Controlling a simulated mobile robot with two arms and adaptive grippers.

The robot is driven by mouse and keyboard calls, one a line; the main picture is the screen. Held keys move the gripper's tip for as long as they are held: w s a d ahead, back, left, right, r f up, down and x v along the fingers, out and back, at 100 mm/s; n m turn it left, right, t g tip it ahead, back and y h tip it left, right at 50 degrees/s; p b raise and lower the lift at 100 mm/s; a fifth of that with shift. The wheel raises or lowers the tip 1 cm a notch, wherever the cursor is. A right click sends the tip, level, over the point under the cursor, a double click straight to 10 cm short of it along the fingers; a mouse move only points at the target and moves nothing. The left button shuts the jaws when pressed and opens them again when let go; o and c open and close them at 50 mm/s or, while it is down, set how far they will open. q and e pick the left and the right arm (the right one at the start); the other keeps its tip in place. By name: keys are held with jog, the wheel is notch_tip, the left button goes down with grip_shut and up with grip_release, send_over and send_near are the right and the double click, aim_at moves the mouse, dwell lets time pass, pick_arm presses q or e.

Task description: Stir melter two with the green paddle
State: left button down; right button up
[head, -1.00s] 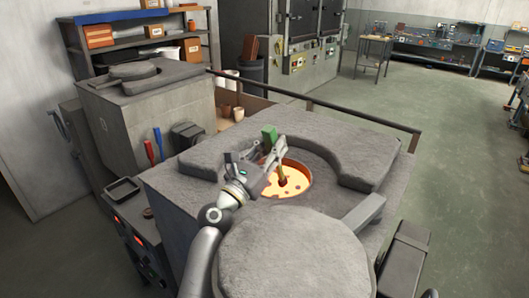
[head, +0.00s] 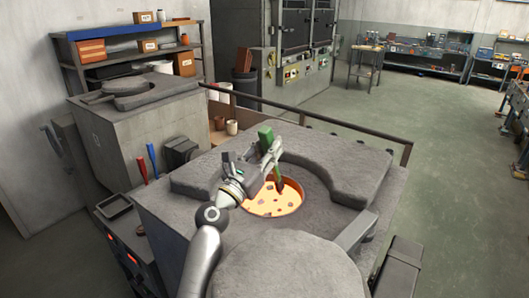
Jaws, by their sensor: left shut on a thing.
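The green paddle (head: 266,141) is held tilted by my left gripper (head: 268,157), with its handle end above the jaws and its lower end at the glowing melt. The gripper is shut on the paddle. The melter (head: 180,230) is a grey block with a round opening of bright orange melt (head: 272,200), with several darker lumps in it. How deep the paddle's tip reaches is hard to tell. The number of this melter cannot be read. My right gripper is not in view.
A round grey lid (head: 285,268) lies in front of the opening, and a raised curved rim (head: 345,178) stands behind it. A blue and a red paddle (head: 142,170) stand at the left side. A second grey melter (head: 140,120) is at the back left. A rail (head: 330,124) runs behind.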

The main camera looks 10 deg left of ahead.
aim_at(265, 126)
pick_arm(q)
jog(key=r, duration=0.4)
jog(key=s+r, duration=0.1)
jog(key=r, duration=0.2)
jog(key=shift+a, duration=0.4)
jog(key=shift+d+r, duration=0.3)
jog(key=shift+r, duration=0.2)
jog(key=shift+f, duration=0.2)
